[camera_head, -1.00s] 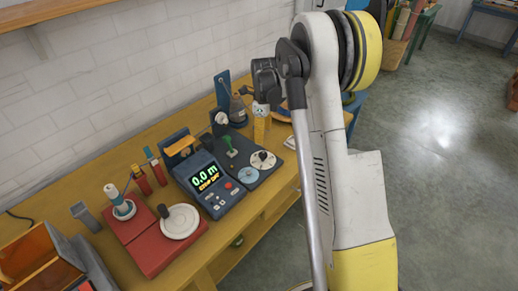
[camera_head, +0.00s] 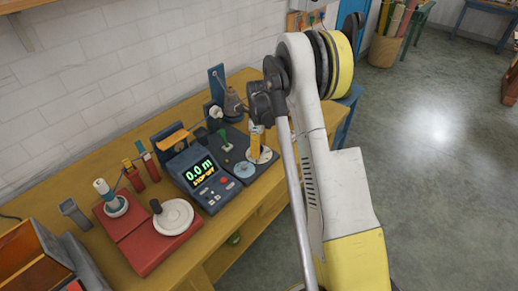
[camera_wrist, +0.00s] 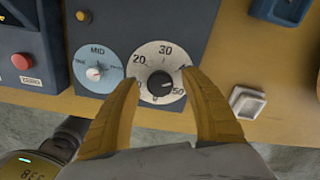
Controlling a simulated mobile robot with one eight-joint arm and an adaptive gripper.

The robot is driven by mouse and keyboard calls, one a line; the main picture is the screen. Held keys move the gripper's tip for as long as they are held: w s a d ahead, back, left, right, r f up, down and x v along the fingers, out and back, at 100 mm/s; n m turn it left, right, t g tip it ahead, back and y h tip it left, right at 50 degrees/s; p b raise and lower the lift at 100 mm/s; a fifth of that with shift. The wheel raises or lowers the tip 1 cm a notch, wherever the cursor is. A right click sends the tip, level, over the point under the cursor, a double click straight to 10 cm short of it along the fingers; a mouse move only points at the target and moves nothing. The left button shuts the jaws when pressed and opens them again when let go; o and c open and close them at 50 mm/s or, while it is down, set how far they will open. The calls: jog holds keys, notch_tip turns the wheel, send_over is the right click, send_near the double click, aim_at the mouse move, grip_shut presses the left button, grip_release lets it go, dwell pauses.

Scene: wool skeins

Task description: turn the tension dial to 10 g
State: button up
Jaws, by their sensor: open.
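The tension dial (camera_wrist: 145,62) is a white disc with a black knob (camera_wrist: 159,84) at its middle; 20, 30 and 50 can be read on its scale. In the head view its white disc (camera_head: 265,155) is on the dark panel at the right of the machine. My gripper (camera_wrist: 159,79) is open, its two yellow fingers on either side of the knob and over parts of the disc, with gaps to the knob. The right finger hides part of the scale. The knob's pointer is too small to read surely. In the head view my gripper (camera_head: 256,143) is over the dial.
A smaller pale blue MID dial (camera_wrist: 97,67) sits left of the tension dial. A counter box (camera_head: 203,176) reading 0.0 m stands to the left, with a red base and white disc (camera_head: 173,217) beyond. A white square piece (camera_wrist: 247,101) lies right of the dial panel.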

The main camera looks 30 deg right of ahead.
grip_shut()
